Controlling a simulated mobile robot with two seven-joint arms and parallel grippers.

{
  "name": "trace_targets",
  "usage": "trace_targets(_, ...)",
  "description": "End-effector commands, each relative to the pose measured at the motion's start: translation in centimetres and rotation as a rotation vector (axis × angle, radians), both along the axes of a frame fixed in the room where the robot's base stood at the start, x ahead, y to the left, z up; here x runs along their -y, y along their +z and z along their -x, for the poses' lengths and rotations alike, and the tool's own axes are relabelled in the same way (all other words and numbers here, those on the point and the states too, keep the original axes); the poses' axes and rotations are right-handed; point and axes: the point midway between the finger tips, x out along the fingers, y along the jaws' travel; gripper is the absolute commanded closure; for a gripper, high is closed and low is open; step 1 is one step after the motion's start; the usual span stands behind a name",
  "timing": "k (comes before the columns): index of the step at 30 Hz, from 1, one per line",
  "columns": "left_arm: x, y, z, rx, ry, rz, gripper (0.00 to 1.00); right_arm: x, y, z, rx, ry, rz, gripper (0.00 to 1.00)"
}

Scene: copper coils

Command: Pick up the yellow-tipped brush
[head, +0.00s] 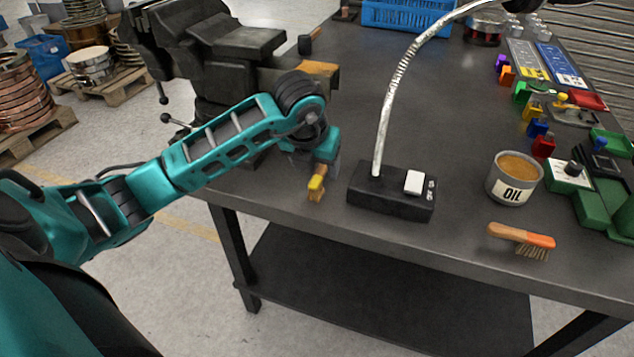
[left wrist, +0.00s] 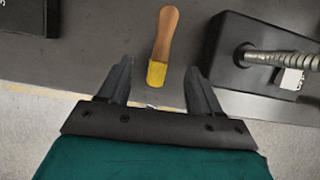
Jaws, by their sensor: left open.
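The yellow-tipped brush (left wrist: 164,42) lies on the dark table top near its front edge, with a wooden handle and a yellow end. In the left wrist view its yellow end points toward my gripper. In the head view the yellow end (head: 316,184) shows just below my left gripper (head: 318,168), which hides part of the handle. My left gripper, also in the left wrist view (left wrist: 157,66), is open and empty. Its two dark fingers stand apart, with the brush lined up between and beyond their tips. I cannot tell the exact height above the table. My right gripper is not in view.
A black lamp base (head: 391,192) with a bendy neck stands just right of the brush. A vise (head: 215,60) is behind my left arm. Farther right are an oil can (head: 514,180) and an orange-handled bristle brush (head: 522,239). The table's front edge is close.

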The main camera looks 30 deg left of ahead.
Motion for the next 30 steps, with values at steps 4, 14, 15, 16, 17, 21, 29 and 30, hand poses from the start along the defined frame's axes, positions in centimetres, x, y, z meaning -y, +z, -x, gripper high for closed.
trace_targets(4, -0.2, -2.3, -0.7, -0.004, 0.001, 0.003, 0.36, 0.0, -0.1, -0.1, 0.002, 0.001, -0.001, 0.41)
trace_targets(14, -0.5, -4.5, -1.7, 0.0, -0.001, 0.002, 0.36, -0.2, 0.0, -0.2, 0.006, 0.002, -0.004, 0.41)
trace_targets(15, -0.5, -4.5, -1.7, 0.0, -0.001, 0.002, 0.36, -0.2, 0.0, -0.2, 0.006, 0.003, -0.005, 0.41)
trace_targets(16, -0.5, -4.5, -1.7, 0.0, -0.001, 0.002, 0.36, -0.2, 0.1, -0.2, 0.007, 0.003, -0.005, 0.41)
trace_targets(17, -0.5, -4.5, -1.7, 0.0, -0.001, 0.002, 0.36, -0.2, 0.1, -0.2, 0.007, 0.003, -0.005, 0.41)
trace_targets(21, -0.5, -4.5, -1.7, 0.0, -0.001, 0.002, 0.47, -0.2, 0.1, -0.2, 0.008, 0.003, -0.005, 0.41)
trace_targets(29, -0.5, -4.5, -1.7, -0.001, 0.0, 0.001, 0.71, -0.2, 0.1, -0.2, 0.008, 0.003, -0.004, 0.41)
trace_targets(30, -0.5, -4.5, -1.7, -0.001, 0.0, 0.001, 0.75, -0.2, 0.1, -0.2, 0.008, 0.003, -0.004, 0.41)
